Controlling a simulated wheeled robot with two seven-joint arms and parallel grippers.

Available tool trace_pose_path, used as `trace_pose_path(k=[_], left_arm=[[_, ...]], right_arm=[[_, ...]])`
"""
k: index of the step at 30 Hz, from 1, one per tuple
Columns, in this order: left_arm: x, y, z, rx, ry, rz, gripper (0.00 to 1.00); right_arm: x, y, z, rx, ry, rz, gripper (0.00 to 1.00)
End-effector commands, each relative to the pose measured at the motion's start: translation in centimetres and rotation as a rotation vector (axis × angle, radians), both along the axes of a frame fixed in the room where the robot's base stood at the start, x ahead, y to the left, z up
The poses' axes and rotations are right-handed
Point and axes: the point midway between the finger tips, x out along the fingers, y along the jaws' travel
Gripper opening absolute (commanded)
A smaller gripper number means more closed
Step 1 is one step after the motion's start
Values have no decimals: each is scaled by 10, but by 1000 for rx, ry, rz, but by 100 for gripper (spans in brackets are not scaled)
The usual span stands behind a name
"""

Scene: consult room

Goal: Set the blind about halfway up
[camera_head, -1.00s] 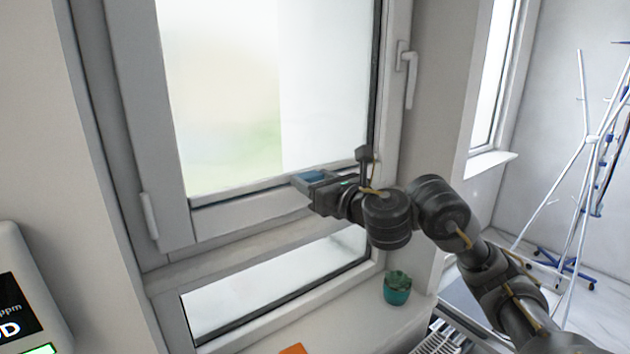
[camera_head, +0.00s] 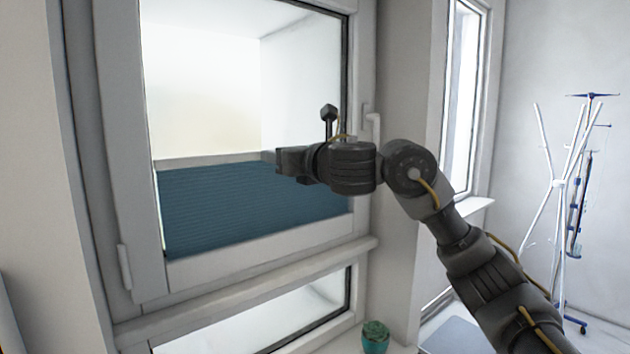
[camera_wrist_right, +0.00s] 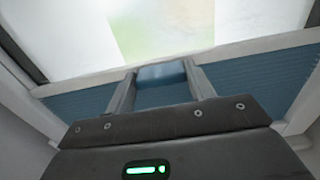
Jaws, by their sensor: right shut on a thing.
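The blue pleated blind (camera_head: 250,205) covers the lower part of the window pane, from the bottom of the sash up to its pale rail (camera_head: 205,160). The glass above the rail is bare. The pane's top edge lies outside the head view. My right gripper (camera_head: 282,160) is at the rail, right of its middle. In the right wrist view its fingers (camera_wrist_right: 160,78) are shut on the blue handle (camera_wrist_right: 162,72) of the blind, with blue fabric (camera_wrist_right: 245,82) to both sides. My left gripper is not in view.
The white window frame (camera_head: 130,150) surrounds the pane, with a window handle (camera_head: 372,125) at its right. A teal pot with a plant (camera_head: 375,337) stands low at the right. A white stand (camera_head: 558,200) is farther right.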

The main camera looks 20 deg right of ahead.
Motion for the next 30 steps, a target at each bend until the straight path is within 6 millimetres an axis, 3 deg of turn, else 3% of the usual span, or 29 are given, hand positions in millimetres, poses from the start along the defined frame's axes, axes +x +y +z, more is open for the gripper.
trace_pose_path(k=[1, 3, 9, 24, 25, 30], left_arm=[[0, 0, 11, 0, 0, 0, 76], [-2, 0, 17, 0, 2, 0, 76], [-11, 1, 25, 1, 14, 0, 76], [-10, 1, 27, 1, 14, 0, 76], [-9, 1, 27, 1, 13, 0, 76], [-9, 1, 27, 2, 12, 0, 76]], right_arm=[[0, 2, 19, 2, -2, 2, 13], [1, 3, 30, 3, -1, 3, 13], [0, 2, 50, 3, 0, 4, 13], [0, 1, 54, 5, 2, 1, 13], [0, 1, 54, 5, 2, 1, 58], [0, 1, 53, 3, 2, 1, 76]])
